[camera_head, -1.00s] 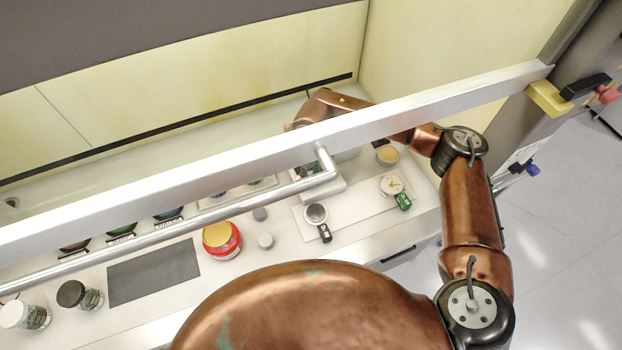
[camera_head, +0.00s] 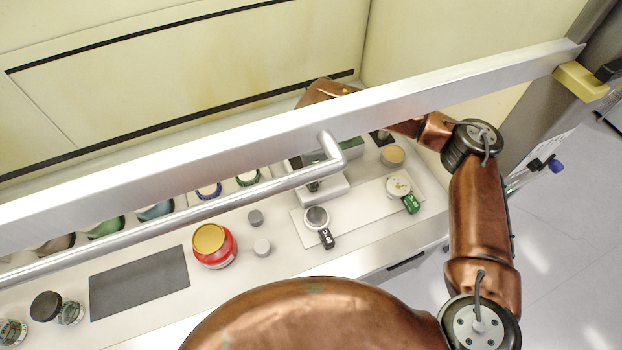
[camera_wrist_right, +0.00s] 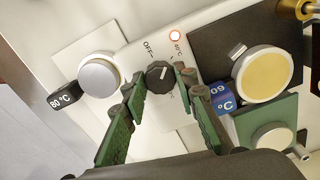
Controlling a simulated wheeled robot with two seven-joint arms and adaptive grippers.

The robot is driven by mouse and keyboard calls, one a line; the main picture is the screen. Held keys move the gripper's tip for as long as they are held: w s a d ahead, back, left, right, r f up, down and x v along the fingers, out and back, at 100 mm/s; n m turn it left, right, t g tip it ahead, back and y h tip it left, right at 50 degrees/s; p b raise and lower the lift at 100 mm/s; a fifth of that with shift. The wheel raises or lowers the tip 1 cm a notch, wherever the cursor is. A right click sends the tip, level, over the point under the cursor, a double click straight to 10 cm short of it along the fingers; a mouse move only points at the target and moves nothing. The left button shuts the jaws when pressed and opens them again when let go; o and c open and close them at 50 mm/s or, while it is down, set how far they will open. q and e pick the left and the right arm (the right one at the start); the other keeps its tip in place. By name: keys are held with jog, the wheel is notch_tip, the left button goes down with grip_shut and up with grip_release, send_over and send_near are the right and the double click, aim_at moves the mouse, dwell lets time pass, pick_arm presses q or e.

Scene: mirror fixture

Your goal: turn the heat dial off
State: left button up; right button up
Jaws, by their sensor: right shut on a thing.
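The heat dial (camera_wrist_right: 158,75) is a small dark round knob with a white pointer mark, on a white panel in the right wrist view. An OFF label (camera_wrist_right: 148,49) sits just above it, and a 40 °C label lies above right beside a red-ringed lamp (camera_wrist_right: 175,36). My right gripper (camera_wrist_right: 160,80) has its green fingers on both sides of the dial and is shut on it. The pointer is slanted to the upper right, away from OFF. In the head view, the metal bars hide most of this gripper and the dial. My left gripper is out of view.
A metal bar (camera_head: 250,132) and its handle (camera_head: 190,215) cross in front of the counter. A cup with a dark tag (camera_head: 316,217), a dish with a green tag (camera_head: 397,186) and a red jar (camera_head: 214,247) stand nearby. A dark mat (camera_head: 138,282) lies left.

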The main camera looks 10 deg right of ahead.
jog(key=n+b, duration=0.2)
jog(key=n, duration=0.2)
jog(key=shift+f+n, duration=0.1)
jog(key=shift+n, duration=0.2)
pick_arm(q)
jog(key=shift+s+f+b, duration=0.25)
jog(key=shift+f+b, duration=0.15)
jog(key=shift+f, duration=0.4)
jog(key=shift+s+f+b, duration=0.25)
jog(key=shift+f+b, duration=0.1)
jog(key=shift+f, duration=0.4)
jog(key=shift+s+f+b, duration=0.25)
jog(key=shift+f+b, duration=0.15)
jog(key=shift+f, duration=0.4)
pick_arm(e)
jog(key=shift+n, duration=2)
jog(key=o, duration=1.1)
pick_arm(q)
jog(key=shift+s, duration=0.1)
pick_arm(e)
jog(key=shift+o, duration=0.2)
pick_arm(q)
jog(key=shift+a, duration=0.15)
pick_arm(e)
jog(key=shift+r, duration=0.25)
notch_tip(320, 180, up, 12)
jog(key=shift+f, duration=0.15)
